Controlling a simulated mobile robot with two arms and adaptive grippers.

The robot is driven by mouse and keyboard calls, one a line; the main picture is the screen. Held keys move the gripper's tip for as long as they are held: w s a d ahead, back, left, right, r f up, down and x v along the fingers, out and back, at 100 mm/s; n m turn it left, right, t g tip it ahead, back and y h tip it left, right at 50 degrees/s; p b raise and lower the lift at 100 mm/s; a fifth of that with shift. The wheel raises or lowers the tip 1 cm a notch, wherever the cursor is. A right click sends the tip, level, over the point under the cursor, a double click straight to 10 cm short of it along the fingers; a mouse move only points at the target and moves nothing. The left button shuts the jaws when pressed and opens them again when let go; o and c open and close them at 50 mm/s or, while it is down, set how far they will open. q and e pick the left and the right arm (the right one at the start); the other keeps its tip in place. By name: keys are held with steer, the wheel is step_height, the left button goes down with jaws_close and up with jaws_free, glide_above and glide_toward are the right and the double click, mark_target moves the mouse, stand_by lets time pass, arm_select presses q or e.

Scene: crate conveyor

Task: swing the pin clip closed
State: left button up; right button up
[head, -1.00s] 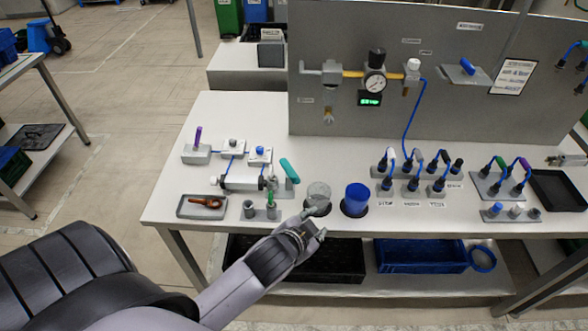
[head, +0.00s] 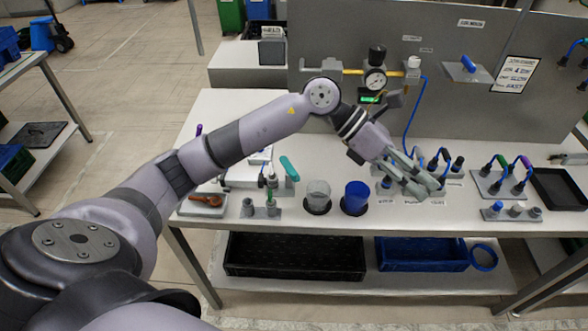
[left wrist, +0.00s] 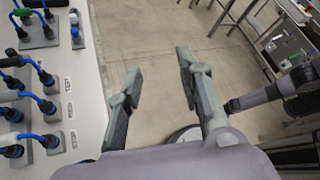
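My left gripper (head: 428,188) reaches across the bench in the head view, over the front of the blue-hosed fittings (head: 412,163). In the left wrist view the gripper (left wrist: 160,66) has its two fingers well apart with only floor between them; it is open and empty. A small metal piece (head: 566,158) at the bench's right edge may be the pin clip, but it is too small to be sure or to tell its state. It lies to the right of my gripper, apart from it. My right gripper is not seen.
A clear cup (head: 317,195) and a blue cup (head: 355,196) stand at the bench's front edge. A black tray (head: 558,190) lies at the right. A grey panel with a gauge (head: 375,80) rises behind. Black and blue bins (head: 420,257) are on the lower shelf.

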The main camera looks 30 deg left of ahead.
arm_select(q)
steer(key=w+a+f+m+y, duration=0.15)
steer(key=a+y, duration=0.45)
steer(key=a, duration=0.6)
step_height(320, 180, up, 2)
steer(key=n+g+y, duration=0.1)
steer(key=n+y, duration=0.1)
steer(key=y, duration=0.5)
glide_above(294, 173)
steer(key=shift+m, duration=0.25)
step_height(294, 173, down, 17)
steer(key=p, duration=0.3)
steer(key=shift+s+r, duration=0.1)
steer(key=shift+c, duration=0.6)
jaws_close()
